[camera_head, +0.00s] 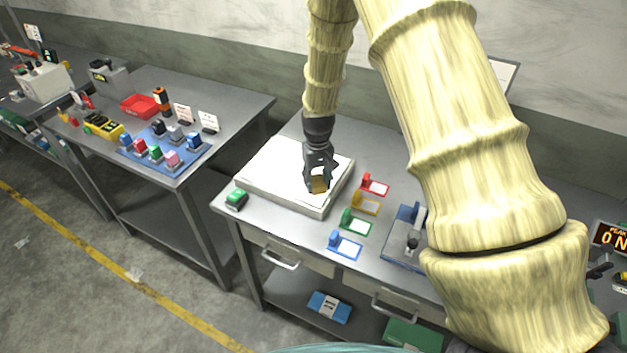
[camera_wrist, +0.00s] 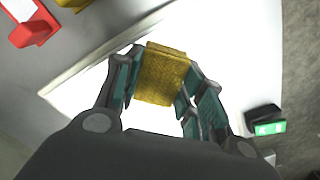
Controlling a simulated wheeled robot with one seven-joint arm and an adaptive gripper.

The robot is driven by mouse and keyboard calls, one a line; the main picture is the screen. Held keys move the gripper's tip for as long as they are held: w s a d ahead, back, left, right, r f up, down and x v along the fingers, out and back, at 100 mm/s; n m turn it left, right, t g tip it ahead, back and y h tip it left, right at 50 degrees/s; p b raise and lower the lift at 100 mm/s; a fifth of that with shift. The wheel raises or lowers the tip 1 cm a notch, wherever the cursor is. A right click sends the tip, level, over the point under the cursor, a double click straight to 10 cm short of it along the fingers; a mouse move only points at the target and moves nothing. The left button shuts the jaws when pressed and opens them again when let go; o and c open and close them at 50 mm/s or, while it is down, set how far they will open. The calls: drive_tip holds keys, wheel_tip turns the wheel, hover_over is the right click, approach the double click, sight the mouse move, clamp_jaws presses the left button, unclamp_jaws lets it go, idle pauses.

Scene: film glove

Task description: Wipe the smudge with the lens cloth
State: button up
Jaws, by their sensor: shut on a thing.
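My gripper (camera_head: 319,178) is shut on a folded yellow-brown lens cloth (camera_head: 319,186), over the front right part of a white light-box panel (camera_head: 290,170). In the wrist view the cloth (camera_wrist: 162,75) sits between the two fingers of my gripper (camera_wrist: 160,88), with the bright panel (camera_wrist: 85,92) behind it. I cannot tell whether the cloth touches the panel. No smudge can be made out on the bright surface; the cloth and fingers hide part of it.
Red (camera_head: 374,186), yellow (camera_head: 366,203), green (camera_head: 355,222) and blue (camera_head: 344,245) holders with white cards stand right of the panel. A green-and-black item (camera_head: 236,199) sits at the table's left corner. A blue device (camera_head: 405,240) stands farther right.

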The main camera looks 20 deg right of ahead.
drive_tip(key=shift+s+d, duration=0.45)
drive_tip(key=shift+s, duration=0.1)
drive_tip(key=r, duration=0.1)
drive_tip(key=r+p, duration=0.1)
drive_tip(key=shift+s+d+r, duration=0.15)
drive_tip(key=shift+s+r, duration=0.05)
drive_tip(key=shift+r, duration=0.1)
wheel_tip(320, 180, up, 2)
drive_tip(key=shift+r+p, duration=0.15)
drive_tip(key=shift+p, duration=0.65)
drive_tip(key=shift+r+p, duration=1.05)
drive_tip(key=shift+r, duration=0.75)
